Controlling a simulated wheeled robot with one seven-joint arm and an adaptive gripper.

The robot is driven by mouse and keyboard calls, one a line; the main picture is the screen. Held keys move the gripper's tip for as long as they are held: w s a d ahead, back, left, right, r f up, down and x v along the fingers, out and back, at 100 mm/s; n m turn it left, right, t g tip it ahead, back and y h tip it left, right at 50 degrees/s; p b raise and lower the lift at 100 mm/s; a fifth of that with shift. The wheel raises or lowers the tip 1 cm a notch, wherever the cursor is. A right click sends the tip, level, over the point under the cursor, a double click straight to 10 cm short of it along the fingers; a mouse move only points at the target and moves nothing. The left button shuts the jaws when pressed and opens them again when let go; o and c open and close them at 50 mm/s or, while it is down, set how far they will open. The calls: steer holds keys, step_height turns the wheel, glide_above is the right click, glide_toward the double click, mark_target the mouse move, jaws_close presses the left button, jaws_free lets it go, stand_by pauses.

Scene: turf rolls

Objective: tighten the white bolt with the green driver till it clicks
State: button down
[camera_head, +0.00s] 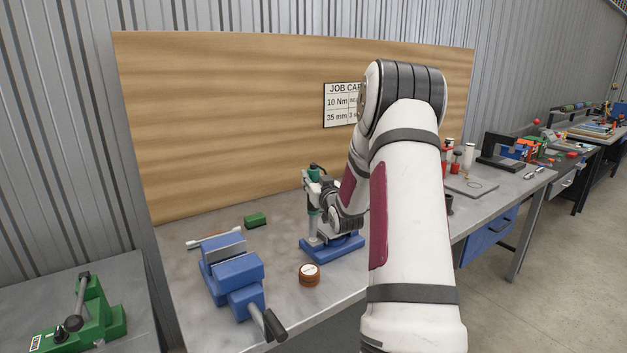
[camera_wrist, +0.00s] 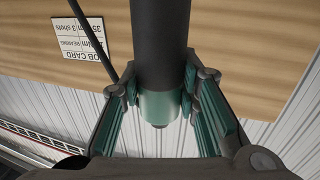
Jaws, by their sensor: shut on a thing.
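The green driver (camera_head: 314,174) stands upright at the blue-based stand (camera_head: 332,248) on the bench, partly hidden by my gripper (camera_head: 324,190). In the wrist view my gripper (camera_wrist: 160,88) has its teal-padded fingers on either side of a dark cylinder with a green collar (camera_wrist: 158,106), which looks like the driver, and is shut on it. I cannot make out a white bolt in either view. The driver's lower tip and what lies under it are hidden or too small to tell.
A blue vise (camera_head: 232,270) stands at the bench's front left, with a green block (camera_head: 255,219) behind it. A brown round tin (camera_head: 309,275) sits in front of the stand. A wooden board (camera_head: 220,110) with a job card (camera_head: 338,105) rises behind.

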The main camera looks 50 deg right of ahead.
steer(key=shift+f, duration=0.1)
steer(key=shift+r+p, duration=1.4)
steer(key=shift+r, duration=2.2)
